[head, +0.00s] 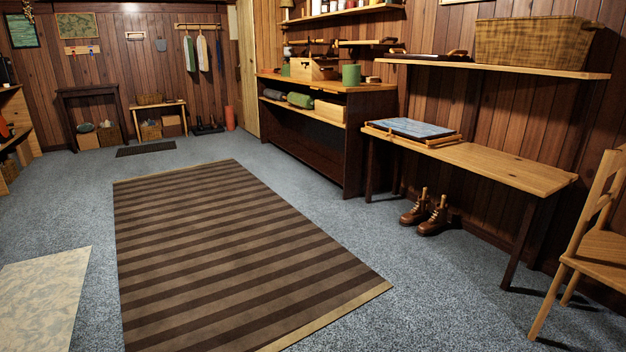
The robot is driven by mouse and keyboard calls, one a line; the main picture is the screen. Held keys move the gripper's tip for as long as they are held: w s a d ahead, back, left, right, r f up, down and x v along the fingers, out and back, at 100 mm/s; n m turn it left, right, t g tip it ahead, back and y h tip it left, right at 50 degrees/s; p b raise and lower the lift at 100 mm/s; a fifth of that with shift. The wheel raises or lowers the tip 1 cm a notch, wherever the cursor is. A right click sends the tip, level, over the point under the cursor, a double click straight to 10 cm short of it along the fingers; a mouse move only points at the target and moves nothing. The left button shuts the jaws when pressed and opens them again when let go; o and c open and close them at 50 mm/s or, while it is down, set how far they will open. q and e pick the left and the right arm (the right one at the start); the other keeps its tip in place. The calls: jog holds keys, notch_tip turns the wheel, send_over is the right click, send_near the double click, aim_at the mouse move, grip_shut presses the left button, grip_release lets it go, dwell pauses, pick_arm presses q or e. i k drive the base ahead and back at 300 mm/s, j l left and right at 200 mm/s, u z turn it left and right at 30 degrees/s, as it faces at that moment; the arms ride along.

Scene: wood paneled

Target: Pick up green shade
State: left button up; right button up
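A green cylinder (351,75), which may be the green shade, stands upright on the top of the dark wooden workbench (335,87) along the right wall. A second, smaller green thing (285,70) shows partly behind a wooden toolbox (312,68) on the same bench; I cannot tell what it is. A rolled dark green item (300,100) lies on the shelf below. Neither of my grippers is in view.
A striped rug (230,250) lies on the open blue-grey carpet. A narrow table (500,165) with a blue-topped tray (412,129), brown boots (432,217) and a wooden chair (590,240) stand at the right. A wall shelf (500,68) hangs above the table.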

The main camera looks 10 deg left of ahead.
aim_at(286, 68)
jog(key=i+j+u, duration=0.1)
jog(key=i+u, duration=0.35)
jog(key=i, duration=1.6)
